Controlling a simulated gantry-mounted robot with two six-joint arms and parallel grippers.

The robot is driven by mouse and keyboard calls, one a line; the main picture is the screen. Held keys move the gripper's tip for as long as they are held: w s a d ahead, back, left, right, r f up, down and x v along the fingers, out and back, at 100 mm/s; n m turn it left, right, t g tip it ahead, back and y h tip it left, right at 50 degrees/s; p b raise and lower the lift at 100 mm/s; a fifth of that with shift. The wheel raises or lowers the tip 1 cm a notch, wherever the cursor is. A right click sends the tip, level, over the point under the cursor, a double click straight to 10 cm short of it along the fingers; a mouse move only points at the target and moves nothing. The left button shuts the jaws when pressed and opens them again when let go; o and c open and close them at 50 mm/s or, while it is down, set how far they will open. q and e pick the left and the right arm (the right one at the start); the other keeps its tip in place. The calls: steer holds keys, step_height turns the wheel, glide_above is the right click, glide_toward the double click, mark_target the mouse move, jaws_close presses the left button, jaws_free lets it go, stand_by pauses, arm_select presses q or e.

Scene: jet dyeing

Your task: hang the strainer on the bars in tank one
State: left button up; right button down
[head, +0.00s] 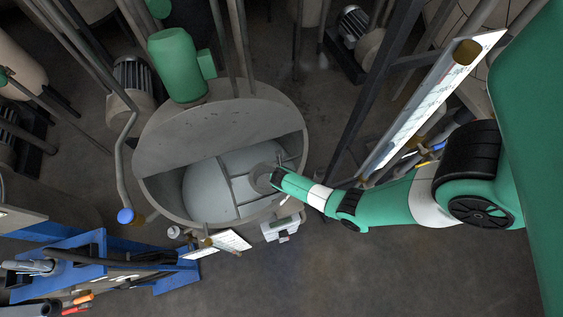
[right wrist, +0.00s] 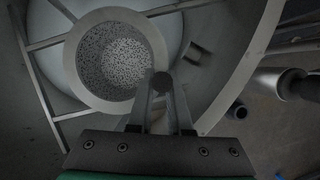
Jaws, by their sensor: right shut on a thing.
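The tank (head: 220,118) is a large round grey vessel with its front half open. Thin metal bars (head: 229,183) cross its opening above a pale interior; bars also show in the right wrist view (right wrist: 48,43). The strainer (right wrist: 115,62) is a round grey cup with a perforated bottom and a wide rim. In the head view the strainer (head: 262,179) is over the right part of the opening, close to the bars. My right gripper (right wrist: 162,88) is shut on the strainer's handle at the rim. Whether the strainer touches the bars cannot be told. My left gripper is not in view.
A green motor (head: 177,64) stands on the tank's covered back half. A blue cart (head: 75,265) with tools is at lower left. A tall white panel (head: 425,105) stands right of the tank, behind my right arm. Floor at the lower middle is clear.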

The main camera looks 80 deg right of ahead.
steer(key=shift+f+b, duration=0.65)
steer(key=shift+f, duration=0.15)
steer(key=c, duration=0.8)
jaws_free()
steer(key=shift+w, duration=0.15)
steer(key=shift+o, duration=0.2)
steer(key=w+p+v, duration=0.1)
steer(key=p+v, duration=0.3)
steer(key=v, duration=0.7)
steer(key=shift+s+a+r+p, duration=0.2)
steer(key=shift+s+r+p, duration=0.2)
steer(key=shift+s, duration=0.05)
steer(key=shift+w, duration=0.1)
